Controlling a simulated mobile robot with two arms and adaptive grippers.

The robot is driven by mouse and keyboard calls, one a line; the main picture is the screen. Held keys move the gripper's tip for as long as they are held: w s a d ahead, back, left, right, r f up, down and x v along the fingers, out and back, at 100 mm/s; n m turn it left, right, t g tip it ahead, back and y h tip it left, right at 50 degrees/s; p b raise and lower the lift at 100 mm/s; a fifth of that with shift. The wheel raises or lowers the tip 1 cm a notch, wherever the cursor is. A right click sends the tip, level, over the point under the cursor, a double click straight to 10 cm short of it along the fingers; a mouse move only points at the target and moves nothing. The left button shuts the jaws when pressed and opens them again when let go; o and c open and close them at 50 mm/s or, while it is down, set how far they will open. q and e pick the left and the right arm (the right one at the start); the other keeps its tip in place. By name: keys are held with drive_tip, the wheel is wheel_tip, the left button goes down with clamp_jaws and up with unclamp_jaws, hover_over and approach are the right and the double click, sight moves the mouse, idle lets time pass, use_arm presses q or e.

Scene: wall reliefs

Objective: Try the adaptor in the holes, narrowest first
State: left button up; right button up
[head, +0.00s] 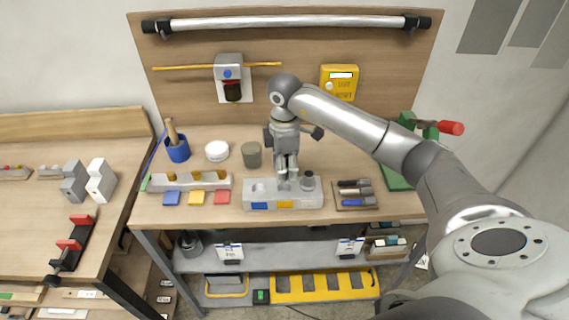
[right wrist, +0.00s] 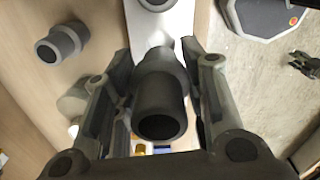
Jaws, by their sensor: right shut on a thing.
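The grey block (head: 250,203) lies near the table's front edge, with a blue label and a yellow label on its front. A round opening (head: 258,187) shows in its left part, and a short grey collar (head: 307,182) stands at its right end. My right gripper (head: 285,183) points down over the block's middle. In the right wrist view it is shut on the adaptor (right wrist: 160,108), a grey stepped hollow cylinder between both fingers. The adaptor's lower end is hidden, so I cannot tell whether it is in a hole. My left gripper is not in view.
A similar stepped cylinder (right wrist: 60,45) shows beside the block in the right wrist view. An olive cylinder (head: 252,155), a white round lid (head: 217,151) and a blue cup (head: 178,150) stand behind. A tool tray (head: 369,205) lies right, a knobbed rack (head: 187,183) left.

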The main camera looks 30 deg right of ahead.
drive_tip(key=shift+f+b, duration=0.9)
drive_tip(key=shift+f, duration=0.85)
idle(0.4)
drive_tip(key=shift+f+b, duration=0.55)
drive_tip(key=shift+f, duration=0.65)
drive_tip(key=o, duration=1.1)
drive_tip(key=shift+r, duration=0.1)
wheel_tip(320, 180, up, 12)
drive_tip(key=shift+f, duration=0.1)
